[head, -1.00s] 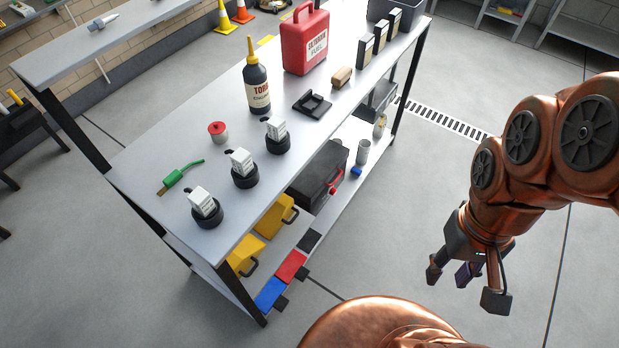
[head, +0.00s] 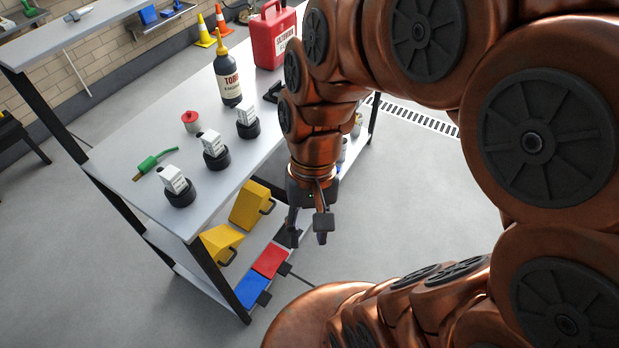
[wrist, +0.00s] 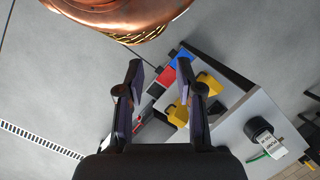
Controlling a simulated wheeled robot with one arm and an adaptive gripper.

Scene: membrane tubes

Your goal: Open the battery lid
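No part in the current frames can be clearly made out as a battery or its lid. My gripper (head: 308,228) hangs in the head view beside the bench's near side, in front of the lower shelf. The wrist view shows its two fingers (wrist: 162,85) spread apart with nothing between them. Beyond them lie the lower shelf and its bins. My arm hides the middle of the lower shelf in the head view, where a large black box with red parts stood in the earlier frame.
The lower shelf holds yellow bins (head: 250,205), a red box (head: 270,260) and a blue box (head: 251,289). On the bench top (head: 125,150) stand several white boxes on black bases, a dark bottle (head: 228,75) and a red fuel can (head: 268,38). The floor nearby is clear.

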